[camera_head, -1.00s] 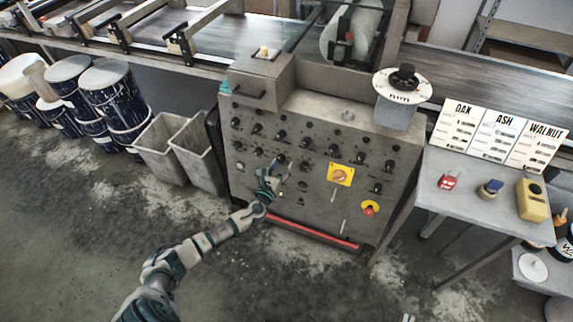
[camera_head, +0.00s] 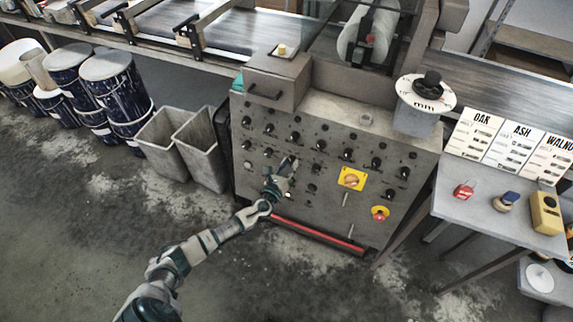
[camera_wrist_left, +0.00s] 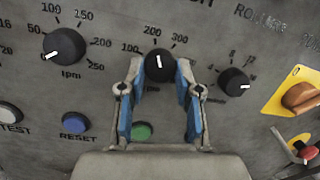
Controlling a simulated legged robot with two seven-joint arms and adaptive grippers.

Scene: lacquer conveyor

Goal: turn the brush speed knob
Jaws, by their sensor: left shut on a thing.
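The grey control panel (camera_head: 310,175) carries rows of black knobs. My left gripper (camera_head: 286,170) is at the panel's face. In the left wrist view its blue-padded fingers (camera_wrist_left: 159,85) are shut on a black knob (camera_wrist_left: 158,64), one finger on each side. Its scale shows 100, 200 and 300, and its white mark stands close to upright. The knob's name is not legible, so I cannot confirm it is the brush speed knob. My right gripper is not in view.
An lpm knob (camera_wrist_left: 64,46) is left of the held knob, another black knob (camera_wrist_left: 234,82) right. Below are a blue RESET button (camera_wrist_left: 76,123) and a green button (camera_wrist_left: 142,131). A yellow-plated switch (camera_head: 351,179) and red emergency button (camera_head: 380,213) are right of the gripper.

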